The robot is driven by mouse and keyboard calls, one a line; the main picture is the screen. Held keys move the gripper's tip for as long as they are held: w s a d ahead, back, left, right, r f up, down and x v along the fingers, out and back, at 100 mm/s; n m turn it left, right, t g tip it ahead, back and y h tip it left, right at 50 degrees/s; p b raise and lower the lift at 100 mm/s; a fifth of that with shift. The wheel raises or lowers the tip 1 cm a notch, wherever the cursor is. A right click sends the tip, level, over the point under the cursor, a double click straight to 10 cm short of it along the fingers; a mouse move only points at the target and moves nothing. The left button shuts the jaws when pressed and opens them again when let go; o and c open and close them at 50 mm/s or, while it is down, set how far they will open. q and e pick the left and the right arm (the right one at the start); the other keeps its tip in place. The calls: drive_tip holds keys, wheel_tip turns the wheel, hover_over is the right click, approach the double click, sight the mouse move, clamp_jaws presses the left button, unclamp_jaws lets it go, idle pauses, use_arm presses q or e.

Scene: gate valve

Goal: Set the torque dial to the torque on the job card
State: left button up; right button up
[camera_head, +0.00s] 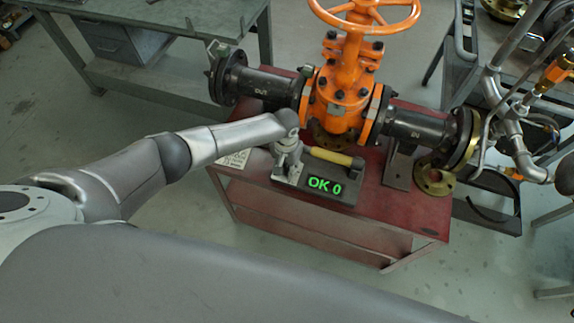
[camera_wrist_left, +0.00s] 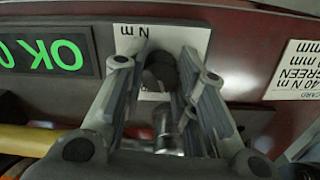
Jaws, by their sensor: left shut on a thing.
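The torque dial (camera_wrist_left: 160,72) is a dark round knob in front of a white plate (camera_wrist_left: 190,42) marked "N m". It sits beside a display (camera_head: 325,186) that reads "OK 0" in green; the display also shows upside down in the wrist view (camera_wrist_left: 42,54). My left gripper (camera_head: 288,168) reaches down onto the dial and is shut on it, with fingers on both sides in the wrist view (camera_wrist_left: 160,82). The dial is hidden in the head view. The white job card (camera_head: 235,158) lies left of the gripper; in the wrist view, cut off, it (camera_wrist_left: 298,70) shows "40 N m" and "GREEN". My right gripper is not seen.
A yellow-handled tool (camera_head: 333,158) lies behind the display on the red cart (camera_head: 310,232). The orange gate valve (camera_head: 340,90) with black flanged pipes stands close behind. A brass flange (camera_head: 433,180) lies at right. Grey workbenches (camera_head: 150,50) stand behind.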

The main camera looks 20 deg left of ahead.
sight(286, 167)
use_arm(q)
drive_tip(key=o, duration=1)
drive_tip(key=shift+o, duration=0.2)
drive_tip(key=shift+r, duration=0.1)
wheel_tip(286, 167, up, 12)
drive_tip(key=shift+a, duration=0.15)
